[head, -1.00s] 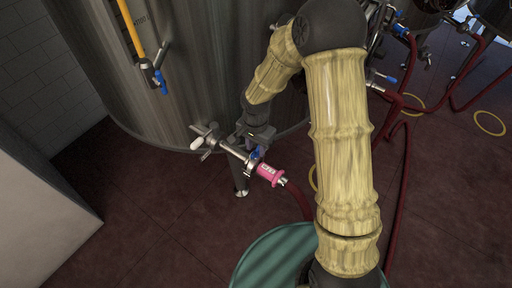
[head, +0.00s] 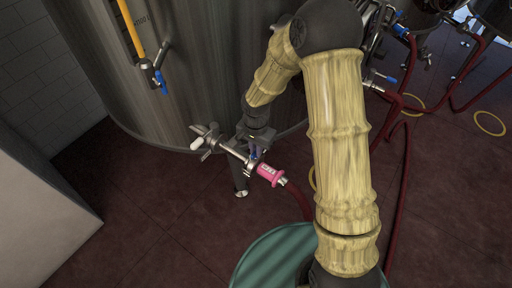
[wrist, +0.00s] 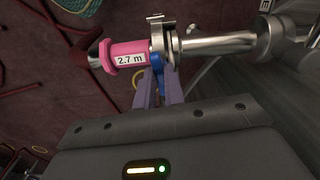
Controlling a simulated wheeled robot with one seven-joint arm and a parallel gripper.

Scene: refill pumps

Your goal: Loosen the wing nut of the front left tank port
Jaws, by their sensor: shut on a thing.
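The large steel tank (head: 215,80) has a low port pipe (head: 232,149), which also shows in the wrist view (wrist: 215,44). A clamp (wrist: 163,40) joins the pipe to a hose end with a pink sleeve (head: 269,173), labelled "2.7 m" in the wrist view (wrist: 129,54). The blue wing nut (wrist: 157,75) hangs below the clamp in the wrist view. My gripper (wrist: 158,88) is shut on the wing nut, one finger on each side. In the head view my gripper (head: 255,148) reaches the clamp from above, and the wing nut is mostly hidden.
A dark red hose (head: 299,199) runs from the pink sleeve behind my arm. A green round drum (head: 262,262) stands in front. A white block (head: 45,210) is at left. A blue-handled valve (head: 154,77) sits higher on the tank. Other hoses lie at right.

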